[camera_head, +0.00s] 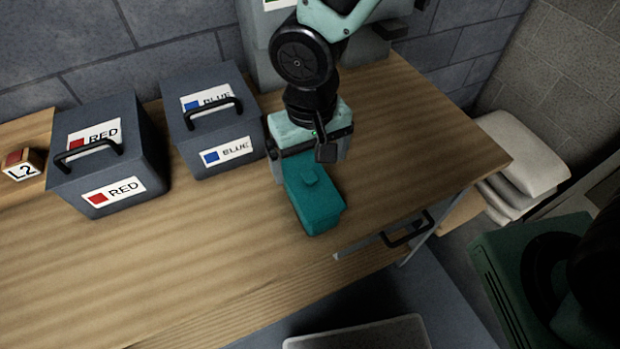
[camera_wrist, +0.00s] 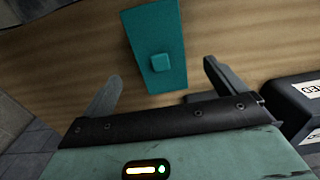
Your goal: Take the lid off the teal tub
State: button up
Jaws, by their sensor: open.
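The teal tub (camera_head: 325,217) stands on the wooden table near its front edge, with its teal lid (camera_head: 307,183) on top. In the head view my gripper (camera_head: 310,150) is above and behind the tub, hiding the tub's far end. I cannot tell the exact height gap.
A grey bin marked RED (camera_head: 146,150) and one marked BLUE (camera_head: 188,140) stand left of the tub, both with black handles. A small L2 block (camera_head: 22,165) lies at far left. A drawer handle (camera_head: 408,229) juts from the front edge. The table is clear right of the tub.

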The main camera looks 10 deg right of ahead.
aim_at(310, 175)
jog(key=shift+f+p, duration=0.65)
jog(key=shift+f, duration=2)
jog(key=c, duration=1)
